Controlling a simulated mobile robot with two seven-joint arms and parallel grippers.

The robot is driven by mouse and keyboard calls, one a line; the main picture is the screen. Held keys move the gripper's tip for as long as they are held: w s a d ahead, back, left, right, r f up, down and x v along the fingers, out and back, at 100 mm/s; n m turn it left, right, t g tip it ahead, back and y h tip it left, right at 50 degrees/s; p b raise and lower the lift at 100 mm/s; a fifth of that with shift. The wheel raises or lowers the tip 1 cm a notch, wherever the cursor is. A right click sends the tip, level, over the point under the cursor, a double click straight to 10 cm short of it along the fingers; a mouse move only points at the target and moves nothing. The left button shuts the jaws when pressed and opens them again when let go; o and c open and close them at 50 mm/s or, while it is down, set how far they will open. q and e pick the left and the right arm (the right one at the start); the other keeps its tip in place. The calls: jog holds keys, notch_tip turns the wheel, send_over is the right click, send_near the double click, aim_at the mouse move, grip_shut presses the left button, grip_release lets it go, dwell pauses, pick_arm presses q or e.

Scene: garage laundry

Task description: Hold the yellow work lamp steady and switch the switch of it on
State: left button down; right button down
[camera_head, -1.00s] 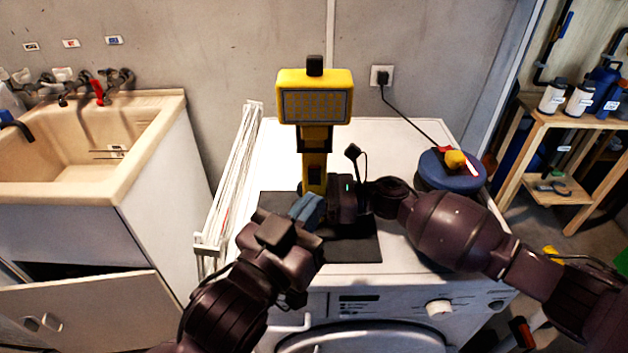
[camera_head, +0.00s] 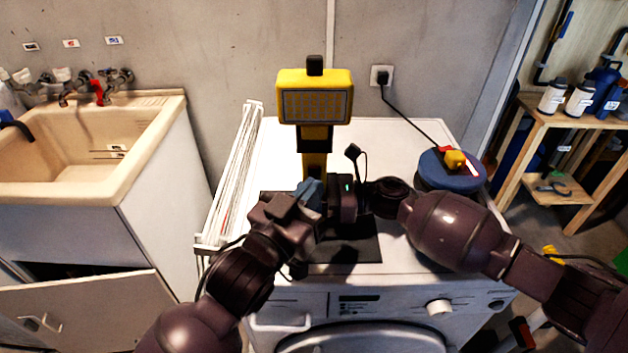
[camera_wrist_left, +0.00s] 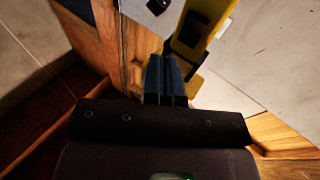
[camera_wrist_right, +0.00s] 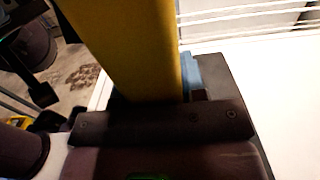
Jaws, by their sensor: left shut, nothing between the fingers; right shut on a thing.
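The yellow work lamp (camera_head: 315,97) stands upright on a black mat (camera_head: 357,250) on top of the white washing machine. Its lamp panel faces me and looks unlit. My left gripper (camera_head: 309,190) is shut and empty, with its blue fingertips at the front of the lamp's post. In the left wrist view the shut fingers (camera_wrist_left: 167,78) are beside the yellow lamp (camera_wrist_left: 198,35). My right gripper (camera_wrist_right: 150,98) is shut on the lamp's yellow post (camera_wrist_right: 128,45), coming from the right. The grippers hide the lower post, and I cannot make out the switch.
A blue round container (camera_head: 452,172) with a yellow and red item stands at the right of the machine top. A folded white rack (camera_head: 231,185) is at the left edge. A sink (camera_head: 80,150) is further left. A black cord (camera_head: 408,118) runs from the wall socket.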

aim_at(319, 175)
pick_arm(q)
jog(key=shift+w+f, duration=0.25)
jog(key=shift+w, duration=0.25)
jog(key=shift+w+f, duration=0.2)
jog(key=shift+w, duration=0.25)
dwell(1.5)
jog(key=shift+w+f, duration=0.15)
jog(key=shift+w, duration=0.2)
jog(key=shift+w+f, duration=0.15)
jog(key=shift+w, duration=0.2)
dwell(0.6)
jog(key=shift+w+f, duration=0.3)
jog(key=shift+w, duration=0.05)
pick_arm(e)
jog(key=shift+s+a, duration=0.2)
jog(key=shift+s, duration=0.05)
dwell(0.5)
pick_arm(q)
jog(key=shift+s, duration=0.1)
jog(key=shift+s+r, duration=0.1)
jog(key=shift+s, duration=0.2)
pick_arm(e)
jog(key=shift+f, duration=0.1)
pick_arm(q)
jog(key=shift+s+r, duration=0.3)
jog(key=shift+s, duration=0.3)
pick_arm(e)
jog(key=shift+w+d, duration=0.1)
